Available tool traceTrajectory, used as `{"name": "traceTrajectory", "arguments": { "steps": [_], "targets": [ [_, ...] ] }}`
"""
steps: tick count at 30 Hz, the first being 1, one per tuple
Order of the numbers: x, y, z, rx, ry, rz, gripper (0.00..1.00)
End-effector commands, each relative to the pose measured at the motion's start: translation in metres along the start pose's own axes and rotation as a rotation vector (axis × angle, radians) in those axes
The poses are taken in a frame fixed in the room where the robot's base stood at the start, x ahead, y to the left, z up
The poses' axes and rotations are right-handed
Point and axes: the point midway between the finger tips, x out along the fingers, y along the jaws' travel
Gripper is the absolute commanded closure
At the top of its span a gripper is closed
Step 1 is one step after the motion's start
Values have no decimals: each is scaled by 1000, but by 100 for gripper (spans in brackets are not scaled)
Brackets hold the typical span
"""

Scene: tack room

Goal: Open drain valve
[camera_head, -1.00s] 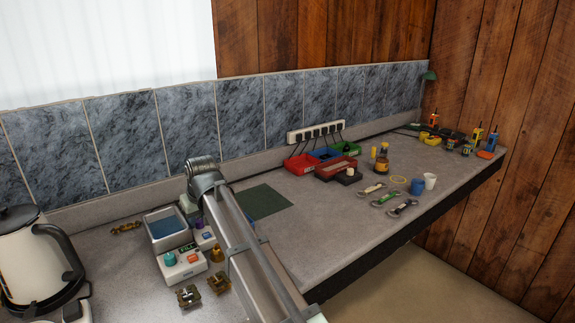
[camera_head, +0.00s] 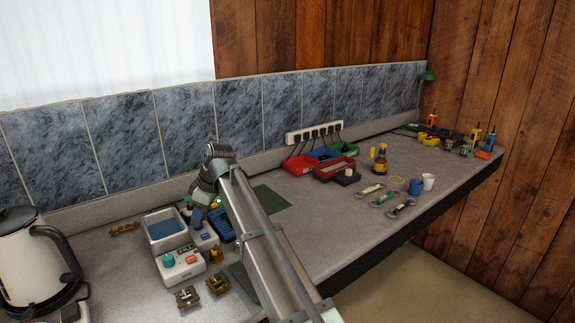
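A grey-white tub (camera_head: 151,238) with blue liquid stands on the counter left of my arm. In front of it is a white box (camera_head: 181,268) with a teal knob (camera_head: 168,259) and a small red part. A smaller pale unit (camera_head: 205,241) with a blue part stands right of the tub. Small green parts show near my gripper. I cannot tell which of these is the drain valve. My gripper (camera_head: 199,203) points down above the tub's right side, near the pale unit. Its fingertips are too small and partly hidden, so opening and contact cannot be told.
A blue rack (camera_head: 222,226) sits close beside my arm. Brass fittings (camera_head: 187,297) lie in front of the white box. A kettle (camera_head: 30,258) stands at far left. Trays, tools and cups fill the right counter. A green mat (camera_head: 270,199) lies bare behind my arm.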

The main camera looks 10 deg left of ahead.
Motion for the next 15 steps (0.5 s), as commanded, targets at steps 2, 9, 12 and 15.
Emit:
{"name": "traceTrajectory", "arguments": {
  "steps": [2,9,12,15],
  "targets": [
    [-14,0,0,2,1,2,62],
    [-53,0,0,3,1,2,62],
    [-68,0,0,4,1,2,62],
    [-85,0,0,4,2,3,62]
  ]
}}
